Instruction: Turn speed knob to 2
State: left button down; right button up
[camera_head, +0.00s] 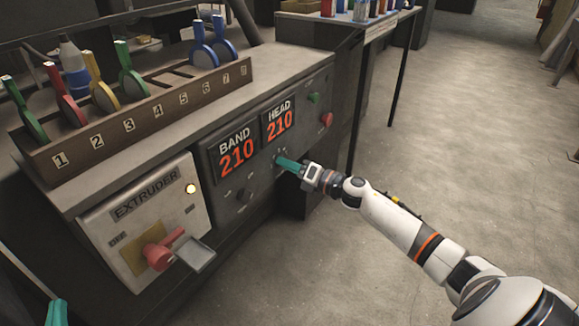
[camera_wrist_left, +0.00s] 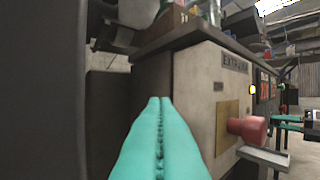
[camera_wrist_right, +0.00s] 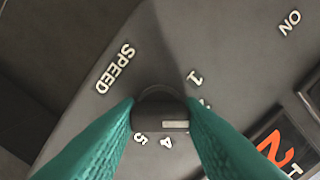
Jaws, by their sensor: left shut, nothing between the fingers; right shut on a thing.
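The dark round speed knob (camera_wrist_right: 158,98) sits on the grey panel in the right wrist view, beside the word SPEED. My right gripper (camera_head: 279,160) has its teal fingers closed on both sides of the knob. A white mark on the knob points right in that view, towards the right finger. The numerals 1, 4 and 5 show around the knob; the finger hides most of the numerals between 1 and 4. In the head view the gripper covers the knob. My left gripper (camera_wrist_left: 160,101) is shut and empty, low at the left edge of the head view.
The extruder panel (camera_head: 120,240) with a red switch handle (camera_head: 163,254) and a lit lamp stands left of the control panel. BAND and HEAD displays (camera_head: 279,121) both read 210. A numbered rack (camera_head: 110,135) with coloured tools is above. The floor at right is clear.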

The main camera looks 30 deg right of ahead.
jog(key=shift+a+f, duration=0.1)
jog(key=shift+f, duration=0.05)
jog(key=o, duration=1)
pick_arm(q)
notch_tip(320, 180, down, 7)
jog(key=a+g+y+p, duration=0.1)
jog(key=g+p, duration=0.1)
jog(key=g, duration=0.3)
jog(key=shift+s+a+y, duration=0.2)
jog(key=shift+s+y, duration=0.15)
jog(key=shift+y, duration=0.05)
pick_arm(e)
jog(key=shift+v, duration=6.05)
pick_arm(q)
jog(key=shift+f, duration=0.1)
